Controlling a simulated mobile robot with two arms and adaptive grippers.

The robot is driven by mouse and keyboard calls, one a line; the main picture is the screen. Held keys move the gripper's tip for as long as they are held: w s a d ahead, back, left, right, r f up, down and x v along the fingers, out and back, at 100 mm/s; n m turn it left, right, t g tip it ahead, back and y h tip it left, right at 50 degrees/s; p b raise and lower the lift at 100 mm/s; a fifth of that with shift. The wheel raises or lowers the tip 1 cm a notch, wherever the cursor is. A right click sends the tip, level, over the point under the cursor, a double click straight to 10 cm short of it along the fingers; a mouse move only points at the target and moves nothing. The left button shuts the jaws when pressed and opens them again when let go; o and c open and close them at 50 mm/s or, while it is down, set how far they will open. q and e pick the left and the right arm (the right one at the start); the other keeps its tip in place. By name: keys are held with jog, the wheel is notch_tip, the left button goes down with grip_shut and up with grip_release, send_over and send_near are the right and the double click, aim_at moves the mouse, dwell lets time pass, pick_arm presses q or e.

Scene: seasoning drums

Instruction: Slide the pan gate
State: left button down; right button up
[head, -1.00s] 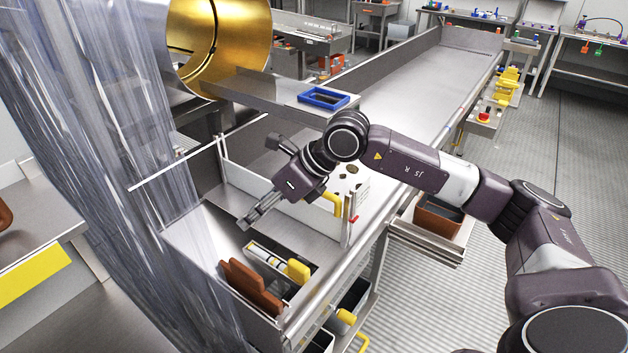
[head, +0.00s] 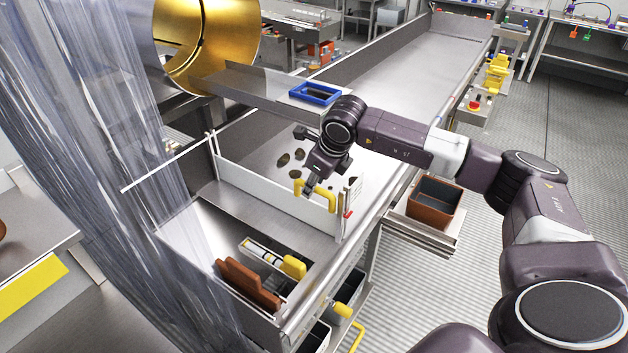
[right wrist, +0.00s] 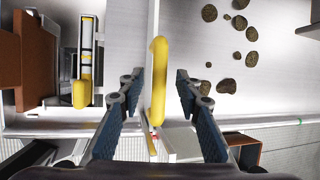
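The pan gate (head: 270,192) is a white upright panel across the steel pan, with a yellow handle (head: 328,197) near its right end. In the right wrist view the yellow handle (right wrist: 158,75) runs lengthwise between the fingers of my right gripper (right wrist: 158,90). The fingers are open, with a visible gap on both sides of the handle. In the head view my right gripper (head: 309,188) is over the gate at the handle and hides part of it. My left gripper is not in view.
Several dark brown pieces (head: 284,159) lie in the pan behind the gate. In front lie a brown block (head: 247,284) and a white tool with a yellow end (head: 268,254). A clear strip curtain (head: 95,130) hangs at left. A brown bin (head: 436,205) stands at right.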

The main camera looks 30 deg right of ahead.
grip_shut()
dwell(0.4)
notch_tip(320, 180, up, 6)
jog(key=shift+w+r, duration=0.1)
jog(key=shift+w, duration=0.05)
jog(key=shift+a+r, duration=0.1)
jog(key=shift+r, duration=0.05)
grip_release()
jog(key=shift+f, duration=0.3)
jog(key=v, duration=1.2)
